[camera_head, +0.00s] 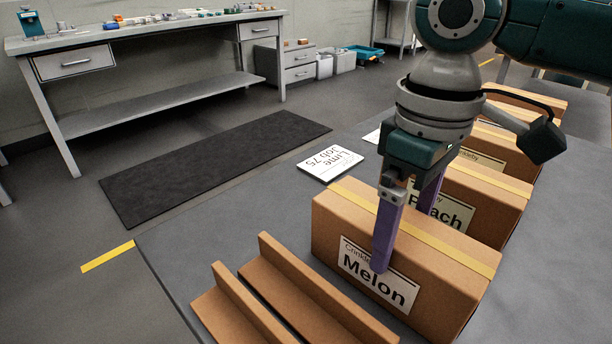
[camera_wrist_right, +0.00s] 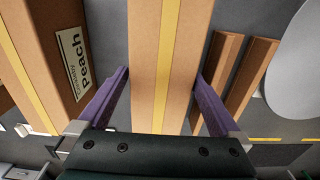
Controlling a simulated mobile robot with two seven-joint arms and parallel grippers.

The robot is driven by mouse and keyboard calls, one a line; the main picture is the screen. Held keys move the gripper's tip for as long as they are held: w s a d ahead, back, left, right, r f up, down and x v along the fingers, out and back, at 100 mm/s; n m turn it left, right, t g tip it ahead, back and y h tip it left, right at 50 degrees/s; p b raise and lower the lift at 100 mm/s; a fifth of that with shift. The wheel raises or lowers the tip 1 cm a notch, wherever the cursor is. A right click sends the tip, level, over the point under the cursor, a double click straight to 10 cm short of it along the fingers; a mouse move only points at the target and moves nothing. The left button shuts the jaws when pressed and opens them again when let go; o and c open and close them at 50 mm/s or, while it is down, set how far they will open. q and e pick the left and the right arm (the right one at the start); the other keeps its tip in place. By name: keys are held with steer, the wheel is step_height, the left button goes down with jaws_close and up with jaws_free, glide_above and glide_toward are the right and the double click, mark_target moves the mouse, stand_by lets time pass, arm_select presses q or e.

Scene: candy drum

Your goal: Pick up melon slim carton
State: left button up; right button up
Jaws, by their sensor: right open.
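The melon carton (camera_head: 400,250) is a slim brown box standing upright on the grey table, with a yellow tape strip along its top and a white "Melon" label facing front. My right gripper (camera_head: 408,228) is open above it, pointing down. One purple finger is in front of the labelled face and the other is behind the box. In the right wrist view the carton (camera_wrist_right: 145,60) lies between the two spread fingers (camera_wrist_right: 161,76), with a visible gap on the Peach side. The other finger is close to the carton; contact cannot be told. My left gripper is not in view.
The Peach carton (camera_head: 484,200) stands just behind, with more cartons beyond. Brown slotted rails (camera_head: 290,290) lie in front of the melon carton. A workbench (camera_head: 150,32) stands across the floor.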

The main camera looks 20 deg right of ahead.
steer(key=f+b, duration=0.1)
steer(key=f, duration=0.1)
steer(key=f+b, duration=0.1)
steer(key=f, duration=0.2)
steer(key=shift+w+a+f, duration=0.15)
steer(key=shift+a+f, duration=0.05)
steer(key=shift+c, duration=0.2)
steer(key=c, duration=1.5)
